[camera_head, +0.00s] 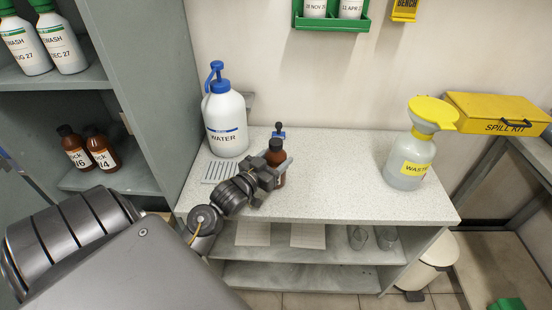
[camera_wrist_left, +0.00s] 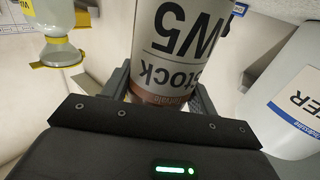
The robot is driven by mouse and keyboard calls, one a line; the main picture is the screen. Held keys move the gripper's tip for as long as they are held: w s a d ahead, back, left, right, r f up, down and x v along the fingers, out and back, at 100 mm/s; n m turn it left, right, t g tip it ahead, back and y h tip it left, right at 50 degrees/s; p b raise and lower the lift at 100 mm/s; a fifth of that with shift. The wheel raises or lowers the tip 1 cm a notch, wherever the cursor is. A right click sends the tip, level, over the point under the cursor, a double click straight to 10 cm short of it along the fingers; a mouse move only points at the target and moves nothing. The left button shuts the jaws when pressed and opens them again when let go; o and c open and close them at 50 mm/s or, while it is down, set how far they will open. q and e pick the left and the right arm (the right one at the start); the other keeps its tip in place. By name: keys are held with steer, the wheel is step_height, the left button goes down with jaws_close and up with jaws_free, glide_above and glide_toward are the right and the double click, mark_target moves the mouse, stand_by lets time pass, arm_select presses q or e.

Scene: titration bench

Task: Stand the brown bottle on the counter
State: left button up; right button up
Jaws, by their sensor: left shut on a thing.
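The brown bottle (camera_head: 276,150) has a dark cap and is upright at the counter (camera_head: 340,190), near its left part. My left gripper (camera_head: 277,170) is shut around the bottle's body and partly hides it. In the left wrist view the bottle's label (camera_wrist_left: 180,50), reading "Stock W5", stands between the two fingers (camera_wrist_left: 162,92). I cannot tell whether the bottle's base touches the counter, as the gripper and arm cover it. My right gripper is in neither view.
A white water bottle (camera_head: 226,125) with a blue pump stands to the left, by a slotted tray (camera_head: 219,173). A waste bottle with yellow funnel (camera_head: 410,165) stands at the right. Two brown bottles (camera_head: 103,150) sit on the left shelf. The counter's middle is clear.

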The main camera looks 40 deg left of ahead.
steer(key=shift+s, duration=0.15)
arm_select(q)
steer(key=o, duration=1.3)
steer(key=shift+f, duration=0.1)
steer(key=shift+o, duration=0.2)
steer(key=shift+s, duration=0.2)
steer(key=s+b, duration=0.1)
steer(key=s, duration=1)
steer(key=shift+s+d, duration=0.2)
steer(key=shift+s, duration=0.15)
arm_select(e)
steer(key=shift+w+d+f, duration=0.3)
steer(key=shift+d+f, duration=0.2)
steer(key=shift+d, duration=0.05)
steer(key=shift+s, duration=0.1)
